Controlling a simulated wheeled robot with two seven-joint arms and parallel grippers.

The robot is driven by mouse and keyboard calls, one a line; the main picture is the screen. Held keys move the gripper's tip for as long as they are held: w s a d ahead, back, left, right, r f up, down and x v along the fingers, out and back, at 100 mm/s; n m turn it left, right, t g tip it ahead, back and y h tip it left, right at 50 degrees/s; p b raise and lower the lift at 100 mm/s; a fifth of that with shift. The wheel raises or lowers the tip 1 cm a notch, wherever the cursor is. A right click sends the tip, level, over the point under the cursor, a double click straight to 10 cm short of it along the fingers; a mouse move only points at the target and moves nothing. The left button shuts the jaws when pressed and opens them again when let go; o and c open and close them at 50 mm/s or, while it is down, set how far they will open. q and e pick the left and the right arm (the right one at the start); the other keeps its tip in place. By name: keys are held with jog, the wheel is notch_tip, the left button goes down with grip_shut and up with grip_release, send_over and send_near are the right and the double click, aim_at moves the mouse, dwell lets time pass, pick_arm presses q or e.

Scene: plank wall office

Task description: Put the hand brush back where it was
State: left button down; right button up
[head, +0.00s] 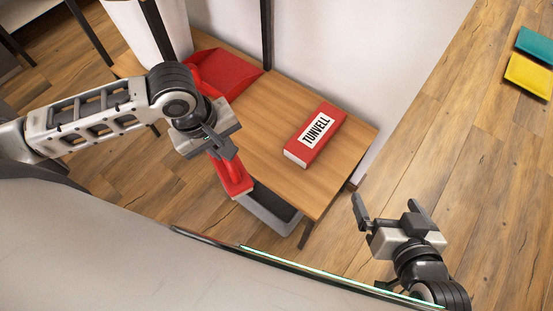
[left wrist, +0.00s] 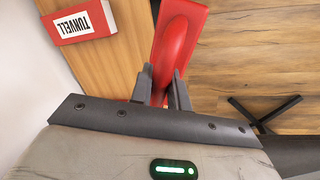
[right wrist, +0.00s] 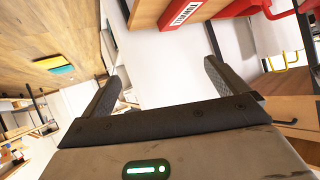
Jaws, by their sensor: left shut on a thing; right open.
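The red hand brush (head: 234,178) hangs from my left gripper (head: 222,148), at the front edge of the wooden table. In the left wrist view the brush (left wrist: 178,45) sits between the two fingers, which are shut on its handle. Its lower end is near a grey tray or bin (head: 262,218) below the table edge; I cannot tell whether they touch. A red dustpan (head: 222,74) lies on the table's back left part. My right gripper (head: 388,212) is open and empty, to the right of the table and apart from it.
A red box lettered TUNVELL (head: 302,152) lies on the right part of the wooden table (head: 262,125). Bare tabletop lies between box and dustpan. A white wall stands behind. Teal (head: 536,45) and yellow (head: 530,76) items lie on the floor at far right.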

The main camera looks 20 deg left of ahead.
pick_arm(q)
jog(key=w+d+f+b, duration=0.1)
jog(key=w+d+f, duration=0.1)
jog(key=w+f, duration=0.1)
jog(key=w+d+f+b, duration=0.2)
jog(key=w+d+f, duration=0.1)
jog(key=w+f, duration=0.1)
jog(key=w+d+f+b, duration=0.1)
jog(key=w+d+f, duration=0.2)
jog(key=f, duration=0.2)
jog(key=shift+w+f+b, duration=0.15)
jog(key=shift+f+b, duration=0.15)
jog(key=shift+b, duration=0.1)
pick_arm(e)
jog(key=shift+f+t, duration=0.3)
jog(key=shift+f, duration=0.65)
pick_arm(q)
jog(key=c, duration=1.3)
grip_release()
jog(key=shift+f, duration=0.1)
jog(key=shift+c, duration=0.2)
